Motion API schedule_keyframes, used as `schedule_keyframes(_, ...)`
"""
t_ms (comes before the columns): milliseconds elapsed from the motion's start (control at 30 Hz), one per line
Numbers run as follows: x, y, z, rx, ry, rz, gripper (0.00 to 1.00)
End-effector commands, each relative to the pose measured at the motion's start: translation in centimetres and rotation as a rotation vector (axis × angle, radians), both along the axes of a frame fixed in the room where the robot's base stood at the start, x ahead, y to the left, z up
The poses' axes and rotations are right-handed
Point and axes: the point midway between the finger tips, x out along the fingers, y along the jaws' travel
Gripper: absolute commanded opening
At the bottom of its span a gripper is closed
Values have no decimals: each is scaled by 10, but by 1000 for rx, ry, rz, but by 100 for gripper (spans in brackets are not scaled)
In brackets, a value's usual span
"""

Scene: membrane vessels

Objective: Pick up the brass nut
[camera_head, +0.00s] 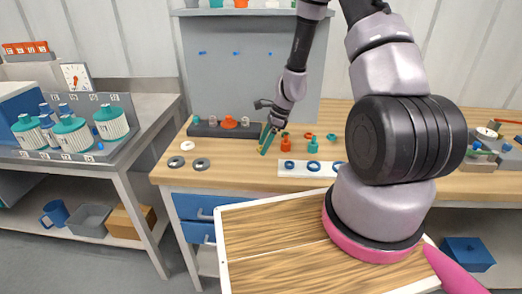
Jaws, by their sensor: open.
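I cannot make out a brass nut for certain; it may be hidden by my gripper or too small to tell. My gripper (266,142) points down over the wooden workbench (180,179), close to its back left part. It is open, with its teal fingers just in front of a dark rack (205,131). Small orange and teal fittings (290,143) stand to the right of the gripper. No held thing shows between the fingers.
Two grey rings (201,164) and a white ring (187,146) lie at the bench's left. A white strip (300,170) with blue rings lies right of the gripper. Teal-capped vessels (72,134) stand on the left table. My arm covers the bench's right middle.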

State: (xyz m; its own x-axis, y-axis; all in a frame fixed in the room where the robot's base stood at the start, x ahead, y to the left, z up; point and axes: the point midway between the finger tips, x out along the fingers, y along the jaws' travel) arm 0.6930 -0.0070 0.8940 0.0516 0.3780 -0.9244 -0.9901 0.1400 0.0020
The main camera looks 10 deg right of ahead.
Motion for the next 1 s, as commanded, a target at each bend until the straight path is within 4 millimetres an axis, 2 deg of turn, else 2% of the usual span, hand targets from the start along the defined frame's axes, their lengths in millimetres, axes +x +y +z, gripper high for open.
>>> schedule_keyframes(167, 0, 0, 0, 0, -1, 1, 74)
schedule_keyframes(233, 0, 0, 0, 0, -1, 1, 55)
schedule_keyframes(367, 0, 0, 0, 0, -1, 1, 5)
schedule_keyframes(400, 0, 0, 0, 0, -1, 1, 0)
schedule_keyframes(733, 1, 0, 6, 0, -3, 3, 0)
schedule_keyframes(867, 1, 1, 27, -1, -7, 4, 0)
schedule_keyframes(1000, 1, 1, 56, -1, -7, 4, 0)
